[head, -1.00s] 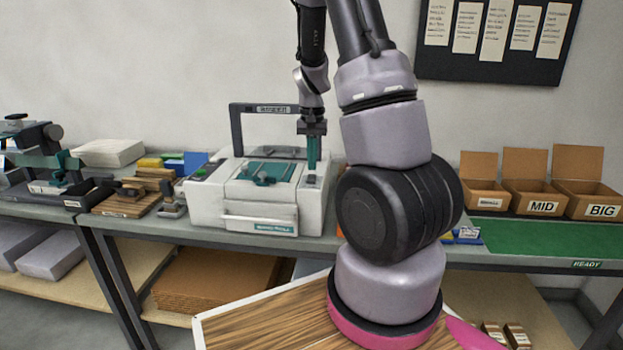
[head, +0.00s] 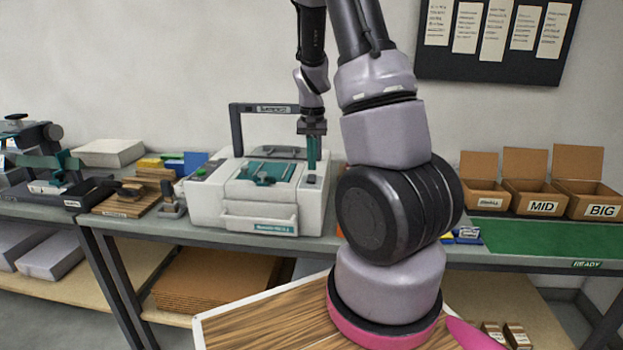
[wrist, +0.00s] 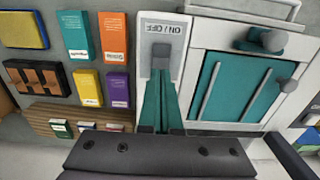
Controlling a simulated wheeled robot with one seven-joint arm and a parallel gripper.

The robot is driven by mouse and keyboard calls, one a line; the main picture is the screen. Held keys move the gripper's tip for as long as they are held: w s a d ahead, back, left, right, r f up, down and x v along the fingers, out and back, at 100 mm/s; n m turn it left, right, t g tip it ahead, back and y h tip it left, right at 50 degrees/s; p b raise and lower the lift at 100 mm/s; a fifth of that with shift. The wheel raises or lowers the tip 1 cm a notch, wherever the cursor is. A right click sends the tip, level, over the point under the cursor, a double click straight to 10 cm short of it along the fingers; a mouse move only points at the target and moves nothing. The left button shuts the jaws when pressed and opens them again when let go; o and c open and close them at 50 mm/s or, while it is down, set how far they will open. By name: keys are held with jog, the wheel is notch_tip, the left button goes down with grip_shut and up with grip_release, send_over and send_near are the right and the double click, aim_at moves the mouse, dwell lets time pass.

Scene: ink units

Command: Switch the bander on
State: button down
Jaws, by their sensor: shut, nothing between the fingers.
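The bander (head: 222,205) is a white machine with a teal top plate and a dark arch, on the bench left of centre in the head view. Its right side carries an ON / OFF label (wrist: 165,28) in the wrist view, with a grey switch (wrist: 161,58) beside it. My gripper (head: 312,170) points down over that right side. In the wrist view its teal fingers (wrist: 160,84) are together, empty, with their tips at the switch. I cannot tell whether they touch it. The fingers hide part of the switch panel.
Small coloured boxes (wrist: 115,88) lie beside the bander in the wrist view. Wooden pieces and a stamp-like tool (head: 172,199) stand left of it. Open cartons (head: 537,197) stand behind a green mat (head: 520,238) at the right. My arm hides the bench's middle.

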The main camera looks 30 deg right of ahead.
jog(key=shift+f, duration=0.1)
jog(key=shift+f, duration=1)
jog(key=shift+s+f, duration=0.2)
jog(key=shift+f, duration=0.05)
jog(key=shift+w+r, duration=0.2)
jog(key=shift+r, duration=3.25)
